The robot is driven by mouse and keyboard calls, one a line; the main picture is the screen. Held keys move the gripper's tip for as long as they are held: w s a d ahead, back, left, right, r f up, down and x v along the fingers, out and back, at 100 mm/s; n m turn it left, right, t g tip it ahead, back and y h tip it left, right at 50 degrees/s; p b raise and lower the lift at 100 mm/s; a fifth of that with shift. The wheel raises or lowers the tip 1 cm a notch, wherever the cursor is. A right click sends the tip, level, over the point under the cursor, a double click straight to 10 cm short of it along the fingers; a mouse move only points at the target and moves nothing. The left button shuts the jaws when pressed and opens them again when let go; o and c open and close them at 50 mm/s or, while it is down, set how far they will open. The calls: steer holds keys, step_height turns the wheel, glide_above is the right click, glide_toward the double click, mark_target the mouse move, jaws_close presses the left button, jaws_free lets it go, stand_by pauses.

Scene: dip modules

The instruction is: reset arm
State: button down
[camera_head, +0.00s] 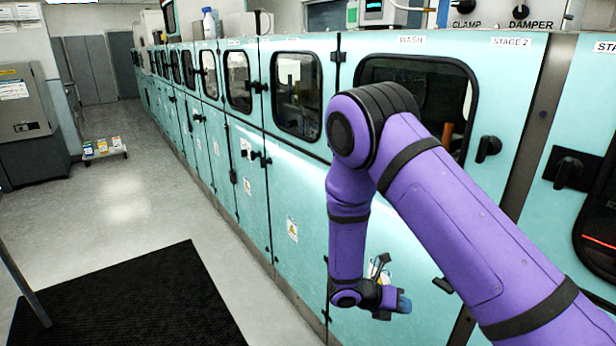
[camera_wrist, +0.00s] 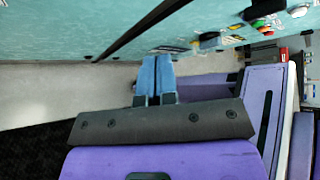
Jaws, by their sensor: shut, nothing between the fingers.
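My purple arm is bent in front of the teal cabinets in the head view, with the forearm hanging down. My gripper (camera_head: 403,304) is at its lower end, close to the cabinet fronts, with blue fingertips pointing right. In the wrist view my gripper (camera_wrist: 156,77) shows its two blue fingers side by side and touching. It is shut with nothing between the fingers.
A long row of teal cabinets (camera_head: 243,138) with dark windows and black handles runs along the right side. A black mat (camera_head: 140,300) lies on the grey floor. A low rack (camera_head: 105,152) with small boxes stands further back. The aisle floor (camera_head: 125,205) is clear.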

steer(key=s+d+r+m+g+y, duration=0.1)
steer(key=s+d+r+m+y, duration=0.1)
steer(key=r+m, duration=0.5)
steer(key=s+d+r+m+y, duration=0.1)
steer(key=s+r+m+y, duration=0.15)
steer(key=r, duration=0.85)
steer(key=s+d+r+m+g+y, duration=0.1)
steer(key=d+r+m+y, duration=0.1)
steer(key=r+m, duration=0.5)
steer(key=s+d+r+m+t+y, duration=0.1)
steer(key=s+r+m+t+y, duration=0.5)
steer(key=s+r+m, duration=0.7)
steer(key=shift+s+d+r, duration=0.15)
steer(key=shift+s+r, duration=2.3)
steer(key=shift+s, duration=0.65)
steer(key=c, duration=1.8)
jaws_free()
steer(key=shift+m, duration=0.25)
steer(key=shift+c, duration=0.2)
